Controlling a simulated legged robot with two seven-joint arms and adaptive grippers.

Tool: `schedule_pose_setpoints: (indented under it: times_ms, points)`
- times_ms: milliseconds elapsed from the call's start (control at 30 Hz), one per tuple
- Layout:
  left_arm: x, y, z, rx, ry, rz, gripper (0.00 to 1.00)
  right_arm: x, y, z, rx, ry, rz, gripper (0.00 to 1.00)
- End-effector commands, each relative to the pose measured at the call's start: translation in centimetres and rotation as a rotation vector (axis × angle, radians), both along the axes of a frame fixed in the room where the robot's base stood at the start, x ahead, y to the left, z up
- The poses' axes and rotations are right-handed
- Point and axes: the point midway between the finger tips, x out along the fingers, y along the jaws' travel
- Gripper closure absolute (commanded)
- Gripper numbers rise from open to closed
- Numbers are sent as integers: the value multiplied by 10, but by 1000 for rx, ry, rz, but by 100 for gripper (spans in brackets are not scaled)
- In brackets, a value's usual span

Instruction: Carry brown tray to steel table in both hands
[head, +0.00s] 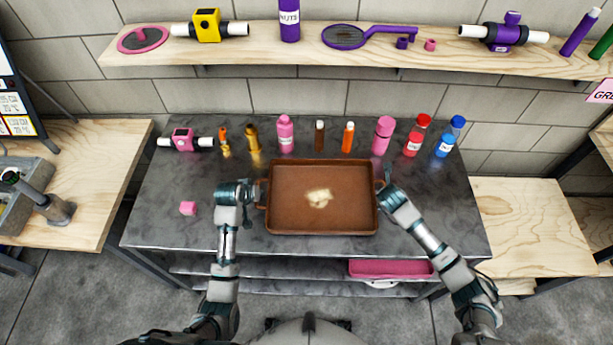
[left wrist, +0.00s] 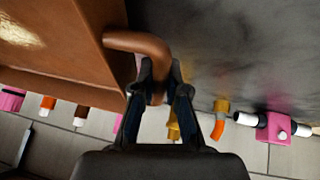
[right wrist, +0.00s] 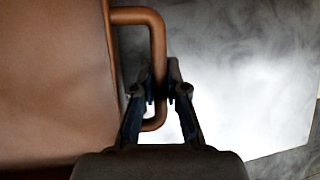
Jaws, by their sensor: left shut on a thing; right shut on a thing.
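The brown tray (head: 290,220) is at the middle of the steel table (head: 165,225), roughly level; I cannot tell whether it rests on the top or is just above it. A pale patch shows at the middle of its floor. My left gripper (head: 256,194) is shut on the tray's left handle, and the left wrist view shows the fingers (left wrist: 160,80) around the brown handle bar (left wrist: 130,40). My right gripper (head: 382,188) is shut on the right handle, and the right wrist view shows its fingers (right wrist: 160,85) closed on that handle (right wrist: 155,35).
Several bottles, including a pink one (head: 286,135) and a blue one (head: 445,145), line the table's back. A wall shelf (head: 270,62) runs above. A pink tray (head: 390,268) lies on the lower shelf. The table's right front is clear.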

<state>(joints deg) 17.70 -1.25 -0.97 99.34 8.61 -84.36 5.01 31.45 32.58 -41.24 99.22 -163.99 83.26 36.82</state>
Motion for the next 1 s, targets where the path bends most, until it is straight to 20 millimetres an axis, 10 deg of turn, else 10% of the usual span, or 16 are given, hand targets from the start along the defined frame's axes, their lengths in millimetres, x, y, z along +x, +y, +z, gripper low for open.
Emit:
schedule_pose_setpoints:
  times_ms: [167,567,1000]
  points:
    - [0,-1,0,0,0,0,62,0,-1,0,0,0,0,62]
    - [-4,1,8,0,-3,1,62,0,0,0,0,0,0,62]
    - [-49,16,83,1,-3,1,62,0,0,0,0,1,0,62]
